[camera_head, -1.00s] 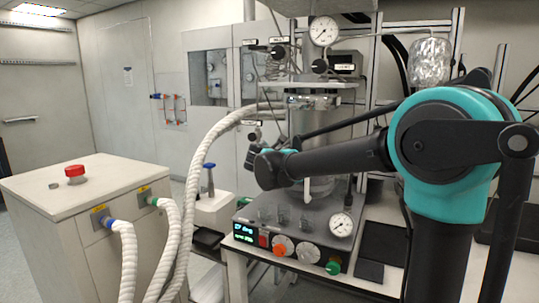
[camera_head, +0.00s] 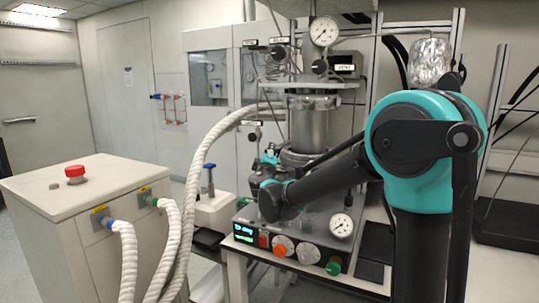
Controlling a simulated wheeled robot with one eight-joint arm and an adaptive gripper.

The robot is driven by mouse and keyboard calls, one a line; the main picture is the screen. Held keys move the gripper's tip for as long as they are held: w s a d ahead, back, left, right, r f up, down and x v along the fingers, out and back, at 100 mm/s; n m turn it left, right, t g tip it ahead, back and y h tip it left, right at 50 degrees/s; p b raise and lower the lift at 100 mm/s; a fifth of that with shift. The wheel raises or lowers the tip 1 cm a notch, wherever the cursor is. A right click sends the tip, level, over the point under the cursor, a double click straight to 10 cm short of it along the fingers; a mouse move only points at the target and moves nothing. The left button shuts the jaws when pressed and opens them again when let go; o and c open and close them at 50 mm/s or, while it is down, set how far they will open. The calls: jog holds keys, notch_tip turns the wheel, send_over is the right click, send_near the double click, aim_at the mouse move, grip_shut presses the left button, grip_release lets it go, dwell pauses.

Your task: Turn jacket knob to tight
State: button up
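The metal reactor vessel (camera_head: 308,130) stands upright at the centre, with a clamp ring (camera_head: 312,101) near its top. I cannot tell which part is the jacket knob; no label for it is readable. My arm reaches in from the right and bends low in front of the vessel. Its far end rises behind the bend, to the left of the vessel. My gripper (camera_head: 269,155) seems to be the small dark part there, partly hidden by my arm. It is too small to tell whether its fingers are open or shut, or touch anything.
The control panel below has a red button (camera_head: 264,240), dials (camera_head: 283,246), a green knob (camera_head: 333,268) and a gauge (camera_head: 341,225). White hoses (camera_head: 192,180) run to a cabinet (camera_head: 85,215) with a red button on top. A foil-wrapped flask (camera_head: 429,62) hangs upper right.

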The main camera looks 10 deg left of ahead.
jog(key=m, duration=0.2)
jog(key=m+t+h, duration=0.1)
jog(key=m, duration=0.2)
jog(key=shift+m+t, duration=0.3)
jog(key=shift+m+h, duration=0.3)
jog(key=shift+h, duration=0.1)
jog(key=o, duration=0.9)
jog(key=shift+s, duration=0.1)
jog(key=v, duration=1.2)
jog(key=shift+f, duration=0.1)
